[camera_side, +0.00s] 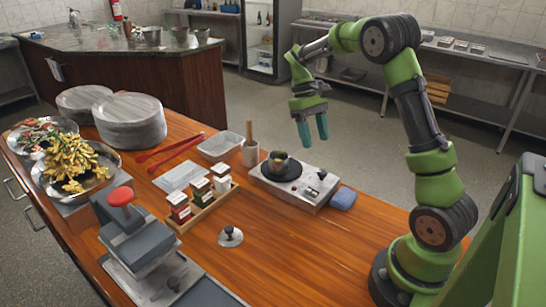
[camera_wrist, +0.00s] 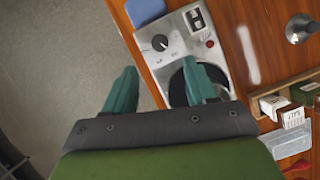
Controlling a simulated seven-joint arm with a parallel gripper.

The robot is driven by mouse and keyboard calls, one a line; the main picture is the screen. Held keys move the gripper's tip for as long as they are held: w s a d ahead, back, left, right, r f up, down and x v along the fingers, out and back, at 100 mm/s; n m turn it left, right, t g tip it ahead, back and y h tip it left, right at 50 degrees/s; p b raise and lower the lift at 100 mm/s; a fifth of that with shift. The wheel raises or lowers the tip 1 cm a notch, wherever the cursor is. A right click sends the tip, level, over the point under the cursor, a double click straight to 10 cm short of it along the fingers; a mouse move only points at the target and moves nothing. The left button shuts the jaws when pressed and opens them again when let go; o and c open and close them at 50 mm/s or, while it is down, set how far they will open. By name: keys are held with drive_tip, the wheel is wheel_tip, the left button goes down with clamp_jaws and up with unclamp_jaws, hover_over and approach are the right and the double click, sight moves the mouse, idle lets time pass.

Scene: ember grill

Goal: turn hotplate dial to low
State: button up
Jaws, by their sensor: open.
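A switch (camera_wrist: 195,20) and a red light (camera_wrist: 210,43) sit beside the dial. My gripper (camera_side: 312,130) is open and empty, with teal fingers, in the air above and behind the hotplate. In the wrist view my gripper (camera_wrist: 160,88) partly hides the burner.
A blue cloth (camera_side: 343,199) lies at the hotplate's right end. A cup with a wooden handle (camera_side: 250,152), a spice rack (camera_side: 203,207) and a metal lid-like object (camera_side: 230,237) stand nearby. The counter (camera_side: 300,245) in front of the hotplate is clear.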

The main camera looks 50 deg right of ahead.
drive_tip(key=v, duration=0.7)
drive_tip(key=shift+w+r, duration=0.2)
drive_tip(key=shift+r, duration=0.2)
drive_tip(key=shift+d, duration=0.1)
drive_tip(key=s+a+r+t, duration=0.1)
drive_tip(key=s+a+t, duration=0.4)
drive_tip(key=a, duration=0.6)
drive_tip(key=s+a+r+m+t, duration=0.1)
drive_tip(key=s+a+t, duration=0.5)
drive_tip(key=s+a, duration=0.3)
drive_tip(key=shift+s+a+r+y, duration=0.35)
drive_tip(key=shift+a+r+y, duration=0.05)
drive_tip(key=shift+a, duration=0.5)
